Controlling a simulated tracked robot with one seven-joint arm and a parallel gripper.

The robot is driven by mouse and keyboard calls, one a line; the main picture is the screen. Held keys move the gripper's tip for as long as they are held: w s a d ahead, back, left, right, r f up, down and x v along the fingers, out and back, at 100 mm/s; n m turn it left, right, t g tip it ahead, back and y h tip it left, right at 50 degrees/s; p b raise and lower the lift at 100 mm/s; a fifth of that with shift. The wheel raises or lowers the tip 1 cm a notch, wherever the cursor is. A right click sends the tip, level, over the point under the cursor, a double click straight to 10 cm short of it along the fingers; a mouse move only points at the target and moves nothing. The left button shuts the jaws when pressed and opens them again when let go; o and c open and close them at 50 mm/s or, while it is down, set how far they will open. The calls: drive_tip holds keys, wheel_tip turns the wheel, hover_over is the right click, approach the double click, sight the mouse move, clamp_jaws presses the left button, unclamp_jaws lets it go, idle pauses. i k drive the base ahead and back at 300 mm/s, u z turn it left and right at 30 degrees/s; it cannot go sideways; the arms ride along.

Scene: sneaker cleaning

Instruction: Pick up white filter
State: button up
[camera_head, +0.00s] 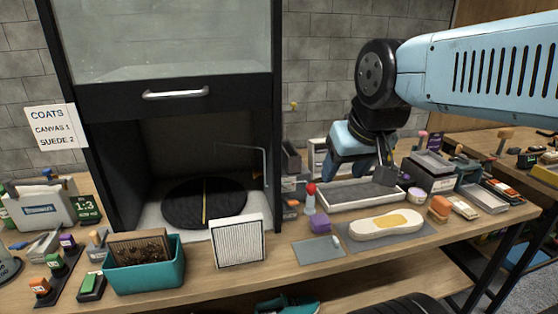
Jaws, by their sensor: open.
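The white filter (238,241) is a white-framed panel with fine dark pleats. It stands nearly upright near the front edge of the bench, just right of a teal bin (145,277). A brown, dirty-looking filter (139,250) sits in that bin. My gripper (360,172) is open, right of and behind the white filter, around a grey-topped tray (359,193). It is well apart from the filter. I cannot tell whether it touches the tray.
A black cabinet (98,150) with a raised glass front and a round dark turntable (204,202) stands behind the filter. A pale sole-shaped piece (384,226) lies on a grey mat to the right.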

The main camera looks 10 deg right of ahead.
sight(238, 239)
drive_tip(key=z, duration=1.55)
drive_tip(key=k, duration=1.55)
drive_tip(key=u, duration=0.45)
drive_tip(key=i, duration=1)
drive_tip(key=u, duration=0.05)
